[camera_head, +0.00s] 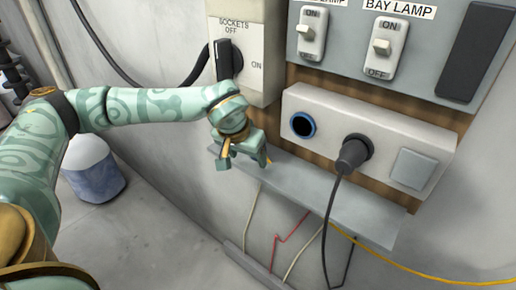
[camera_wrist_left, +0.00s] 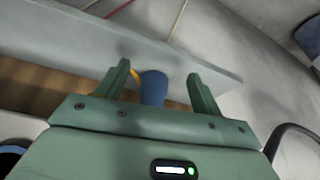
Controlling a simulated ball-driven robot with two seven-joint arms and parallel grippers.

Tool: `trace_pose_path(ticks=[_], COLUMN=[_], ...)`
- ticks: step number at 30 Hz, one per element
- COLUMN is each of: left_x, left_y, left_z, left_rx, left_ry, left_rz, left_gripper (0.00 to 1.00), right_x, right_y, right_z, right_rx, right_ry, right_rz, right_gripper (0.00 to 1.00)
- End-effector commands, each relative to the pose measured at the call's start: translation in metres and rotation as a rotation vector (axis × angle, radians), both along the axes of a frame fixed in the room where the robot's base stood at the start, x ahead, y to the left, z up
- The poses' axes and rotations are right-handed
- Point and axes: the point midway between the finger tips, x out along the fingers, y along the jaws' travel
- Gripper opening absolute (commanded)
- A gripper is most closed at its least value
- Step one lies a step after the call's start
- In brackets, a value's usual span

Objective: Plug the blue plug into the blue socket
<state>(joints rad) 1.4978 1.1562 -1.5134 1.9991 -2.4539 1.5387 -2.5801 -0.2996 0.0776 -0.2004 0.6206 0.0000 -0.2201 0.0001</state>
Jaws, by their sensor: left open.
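The blue plug (camera_wrist_left: 153,88) shows in the left wrist view between the two fingers of my left gripper (camera_wrist_left: 158,72), with a bit of yellow beside it. In the head view the left gripper (camera_head: 243,160) is open at the left end of the grey shelf, and I cannot make out the plug behind it. Whether the fingers touch the plug is not clear. The blue socket (camera_head: 302,124) is a dark round hole with a blue ring, empty, at the left of the white socket box (camera_head: 385,116). My right gripper is not in view.
A black plug (camera_head: 354,152) with a hanging cable sits in the socket box beside the blue socket. The grey shelf (camera_head: 340,203) runs below. A yellow cable (camera_head: 400,268) hangs at lower right. A switch box (camera_head: 255,82) with a black knob is above the gripper.

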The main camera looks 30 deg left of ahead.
Motion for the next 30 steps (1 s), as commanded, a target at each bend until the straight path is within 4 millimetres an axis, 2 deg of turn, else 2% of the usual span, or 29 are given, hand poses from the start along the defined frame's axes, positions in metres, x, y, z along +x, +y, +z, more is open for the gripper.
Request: trace_pose_path(ticks=[4, 12, 15, 26, 30], left_x=[0.011, 0.052, 0.053, 0.054, 0.054], left_y=[0.001, 0.005, 0.006, 0.006, 0.006], left_z=[-0.001, -0.004, -0.012, -0.011, -0.011], left_rx=[-0.001, -0.001, -0.001, 0.000, 0.000], left_ry=[-0.001, 0.002, 0.003, 0.001, 0.001], left_rz=[0.002, 0.002, 0.001, 0.001, 0.001], left_gripper=[0.67, 0.67, 0.67, 0.67, 0.28], right_x=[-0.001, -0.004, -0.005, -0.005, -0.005], right_y=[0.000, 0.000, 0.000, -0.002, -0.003], right_z=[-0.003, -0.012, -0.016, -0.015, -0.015], right_rx=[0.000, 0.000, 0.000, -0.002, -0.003], right_ry=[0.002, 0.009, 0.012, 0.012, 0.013], right_rz=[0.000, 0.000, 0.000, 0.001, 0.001], right_gripper=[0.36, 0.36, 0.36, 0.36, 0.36])
